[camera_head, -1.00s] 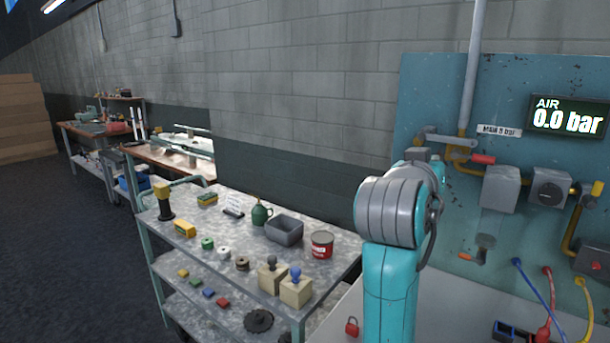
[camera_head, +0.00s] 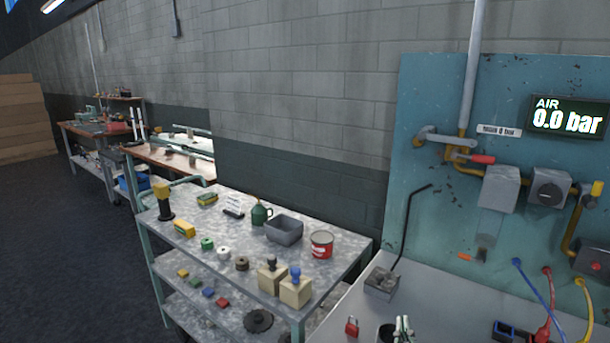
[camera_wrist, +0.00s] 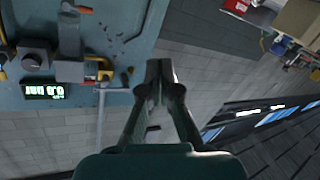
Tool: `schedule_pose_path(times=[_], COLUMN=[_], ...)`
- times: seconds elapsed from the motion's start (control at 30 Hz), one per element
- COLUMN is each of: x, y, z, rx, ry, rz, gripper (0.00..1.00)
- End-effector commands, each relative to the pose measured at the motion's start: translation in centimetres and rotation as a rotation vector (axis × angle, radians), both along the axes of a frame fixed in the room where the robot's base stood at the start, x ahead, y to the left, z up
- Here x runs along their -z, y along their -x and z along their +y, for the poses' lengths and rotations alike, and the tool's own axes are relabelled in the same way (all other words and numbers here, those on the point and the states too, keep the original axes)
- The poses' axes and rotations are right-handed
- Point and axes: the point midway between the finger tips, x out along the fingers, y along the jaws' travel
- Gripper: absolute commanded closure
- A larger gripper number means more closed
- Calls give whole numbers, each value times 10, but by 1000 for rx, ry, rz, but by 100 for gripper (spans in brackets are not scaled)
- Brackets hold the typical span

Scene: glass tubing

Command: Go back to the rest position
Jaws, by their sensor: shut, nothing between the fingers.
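My gripper (camera_wrist: 160,80) shows in the wrist view, its fingers together and nothing held. The wrist view is upside down. Beyond the fingers are the block wall (camera_wrist: 205,85) and the teal panel (camera_wrist: 125,20), which lies to the left. The fingers look clear of both. In the head view the teal panel (camera_head: 425,200) stands at the right, with an air display (camera_head: 568,118) reading 0.0 bar.
A grey metal cart (camera_head: 335,262) holds a red can (camera_head: 321,244), a grey bin (camera_head: 284,230) and small parts. A pale bench (camera_head: 375,318) before the panel carries a red padlock (camera_head: 352,326) and a small block with a bent black rod (camera_head: 381,281). The floor at left (camera_head: 70,250) is clear.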

Motion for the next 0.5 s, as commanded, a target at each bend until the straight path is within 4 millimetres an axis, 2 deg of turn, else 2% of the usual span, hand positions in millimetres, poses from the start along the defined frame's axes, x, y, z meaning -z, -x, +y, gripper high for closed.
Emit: schedule_pose_path(times=[0.03,0.2,0.5], x=[19,65,127], y=[13,54,139], z=[1,5,11], rx=[-17,-74,-159], ry=[-2,-14,-66], rz=[16,41,80], gripper=[100,100,100])
